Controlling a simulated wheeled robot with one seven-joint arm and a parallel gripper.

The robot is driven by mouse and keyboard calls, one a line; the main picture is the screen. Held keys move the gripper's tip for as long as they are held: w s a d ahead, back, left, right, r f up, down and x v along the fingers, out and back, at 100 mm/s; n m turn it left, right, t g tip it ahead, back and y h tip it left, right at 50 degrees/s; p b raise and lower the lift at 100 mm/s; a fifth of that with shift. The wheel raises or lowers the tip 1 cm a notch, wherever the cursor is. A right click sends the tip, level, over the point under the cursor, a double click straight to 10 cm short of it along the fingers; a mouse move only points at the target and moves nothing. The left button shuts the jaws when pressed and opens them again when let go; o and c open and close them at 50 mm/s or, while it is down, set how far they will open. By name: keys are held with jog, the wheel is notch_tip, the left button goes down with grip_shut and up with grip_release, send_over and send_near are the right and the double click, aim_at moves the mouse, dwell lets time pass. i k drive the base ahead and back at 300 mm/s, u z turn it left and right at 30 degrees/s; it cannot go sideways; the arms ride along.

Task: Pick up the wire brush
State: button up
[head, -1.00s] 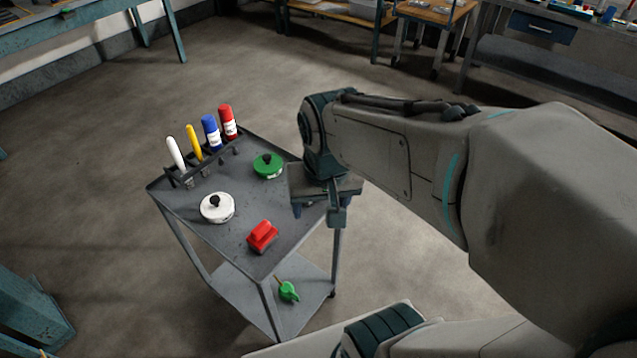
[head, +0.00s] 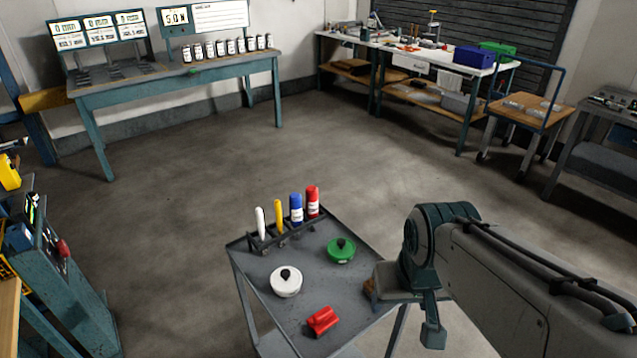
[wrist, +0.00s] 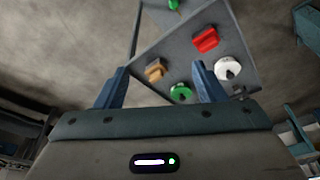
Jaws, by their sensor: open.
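A small block with a tan wooden body (wrist: 155,70), which looks like the wire brush, lies on the grey cart top; its bristles cannot be made out. In the wrist view it shows between the two fingers of my gripper (wrist: 160,68), nearer the left one. My gripper is open and empty, apparently above the block. In the head view my gripper hangs over the right corner of the cart and hides most of the block; only a brown edge (head: 369,288) shows.
A rack with a red bottle (head: 313,202), a blue bottle (head: 296,209) and two slimmer items stands at the back edge.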

aim_at(324, 320)
jog(key=z, duration=1.65)
jog(key=k, duration=0.8)
jog(key=u, duration=1.05)
jog(key=i, duration=0.5)
